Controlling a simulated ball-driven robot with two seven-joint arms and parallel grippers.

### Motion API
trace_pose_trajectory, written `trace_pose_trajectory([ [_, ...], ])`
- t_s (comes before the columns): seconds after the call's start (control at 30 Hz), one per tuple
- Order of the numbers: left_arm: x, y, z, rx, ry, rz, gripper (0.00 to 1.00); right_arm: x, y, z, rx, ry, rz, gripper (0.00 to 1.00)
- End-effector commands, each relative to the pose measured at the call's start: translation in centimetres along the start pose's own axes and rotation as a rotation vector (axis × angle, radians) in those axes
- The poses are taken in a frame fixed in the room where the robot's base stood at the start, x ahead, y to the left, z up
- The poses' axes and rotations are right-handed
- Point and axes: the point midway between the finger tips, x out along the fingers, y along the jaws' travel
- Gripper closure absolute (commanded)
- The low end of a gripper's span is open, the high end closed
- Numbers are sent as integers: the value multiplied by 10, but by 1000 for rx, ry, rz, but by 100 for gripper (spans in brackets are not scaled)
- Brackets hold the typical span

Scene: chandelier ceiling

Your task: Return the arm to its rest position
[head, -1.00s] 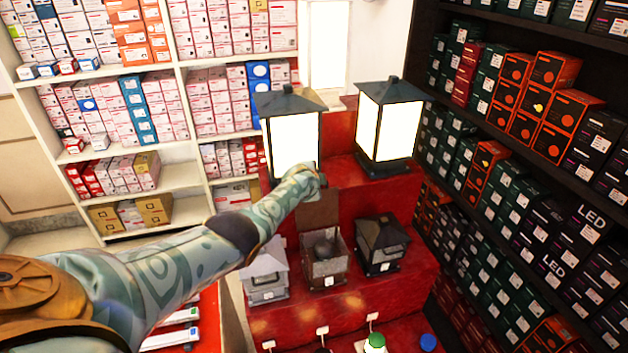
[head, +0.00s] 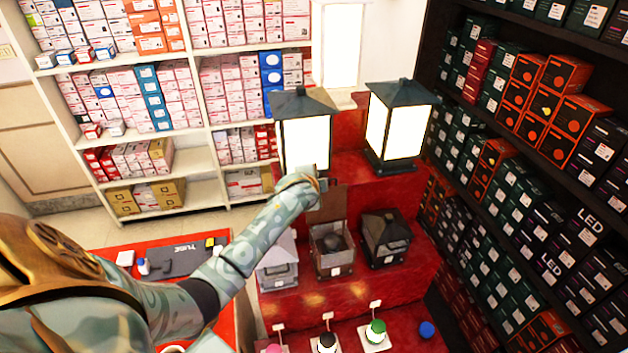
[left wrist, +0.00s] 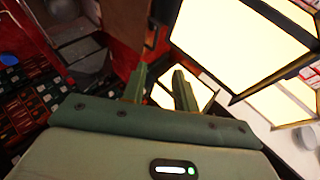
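My left arm (head: 230,255) comes in from the lower left of the head view and reaches forward. Its gripper (head: 322,183) overlaps the lower part of a lit lantern (head: 305,135) on the red stepped display. I cannot tell from the head view how far apart they are. In the left wrist view, the two green fingers of this gripper (left wrist: 160,78) stand apart with nothing between them. Lit lantern panels (left wrist: 245,40) fill the right of that view. My right gripper is not in view.
A second lit lantern (head: 400,128) stands to the right. Smaller lanterns (head: 385,240) sit on the lower red step. A red-topped counter (head: 150,248) with several items lies under my left arm. Dark shelves (head: 530,170) of boxes line the right; white shelves (head: 205,125) stand behind.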

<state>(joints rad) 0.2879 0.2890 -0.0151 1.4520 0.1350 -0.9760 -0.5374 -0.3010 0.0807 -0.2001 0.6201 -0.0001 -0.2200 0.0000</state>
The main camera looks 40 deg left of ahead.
Motion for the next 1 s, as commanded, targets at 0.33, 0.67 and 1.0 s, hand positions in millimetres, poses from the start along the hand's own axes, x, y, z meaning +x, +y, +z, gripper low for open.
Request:
trace_pose_trajectory([
  [0.33, -14, 0, 0, -2, 1, -1, 71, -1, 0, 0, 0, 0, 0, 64],
  [0.67, -14, 0, 0, -2, 1, -1, 71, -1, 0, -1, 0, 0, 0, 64],
  [1.0, 35, 96, 12, -347, 75, 62, 71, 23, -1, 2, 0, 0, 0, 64],
])
